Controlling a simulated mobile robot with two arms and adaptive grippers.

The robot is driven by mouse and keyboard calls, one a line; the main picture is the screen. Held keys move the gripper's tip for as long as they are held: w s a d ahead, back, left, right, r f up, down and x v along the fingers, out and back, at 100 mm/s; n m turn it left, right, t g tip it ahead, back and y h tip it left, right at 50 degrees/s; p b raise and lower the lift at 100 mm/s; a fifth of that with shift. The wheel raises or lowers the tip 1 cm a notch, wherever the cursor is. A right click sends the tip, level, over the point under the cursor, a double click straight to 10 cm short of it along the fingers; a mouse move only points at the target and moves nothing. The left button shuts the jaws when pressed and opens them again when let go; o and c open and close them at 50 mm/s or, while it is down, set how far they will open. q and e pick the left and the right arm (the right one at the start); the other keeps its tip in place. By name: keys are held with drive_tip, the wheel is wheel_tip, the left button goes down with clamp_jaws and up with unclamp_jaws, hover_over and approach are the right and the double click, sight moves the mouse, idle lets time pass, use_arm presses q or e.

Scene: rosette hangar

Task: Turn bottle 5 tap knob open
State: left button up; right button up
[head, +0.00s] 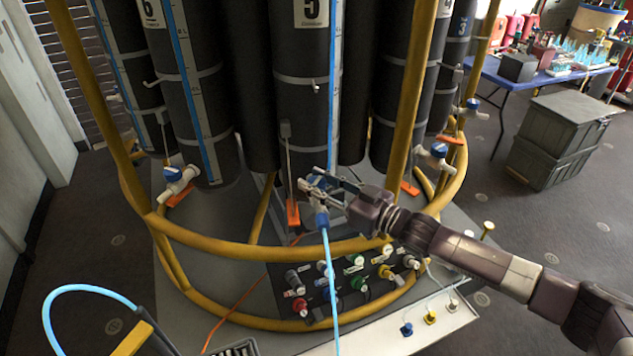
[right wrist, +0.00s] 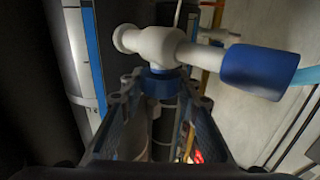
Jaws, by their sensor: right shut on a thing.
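Bottle 5 (head: 306,70) is a tall dark cylinder with a "5" label, at the centre of the head view. Its white tap (right wrist: 158,45) has a blue end sleeve (right wrist: 258,70) with a light blue hose (head: 329,275) attached. The blue tap knob (right wrist: 158,84) sits under the white tap body in the right wrist view. My right gripper (head: 322,183) reaches in from the right and is shut on the knob, one finger at each side. In the head view the fingers partly hide the tap and knob. My left gripper is not in view.
A yellow tubular frame (head: 262,251) rings the bottles, with an upright (head: 408,90) close to my right arm. Neighbouring taps (head: 178,178) and (head: 433,157) have blue knobs. Coloured valves (head: 353,270) sit on a low panel below. Grey crates (head: 558,140) stand at right.

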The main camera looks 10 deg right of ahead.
drive_tip(key=shift+r+n+g+y+b, duration=0.15)
drive_tip(key=shift+n+g+y+b, duration=0.4)
drive_tip(key=shift+n+g+y, duration=0.25)
drive_tip(key=shift+w+n+g+y, duration=0.1)
drive_tip(key=shift+n+g+y, duration=0.5)
drive_tip(key=shift+g+y, duration=0.2)
drive_tip(key=shift+n+g+y+b, duration=0.45)
drive_tip(key=shift+n+g, duration=0.35)
drive_tip(key=shift+g, duration=0.3)
drive_tip(key=o, duration=1.2)
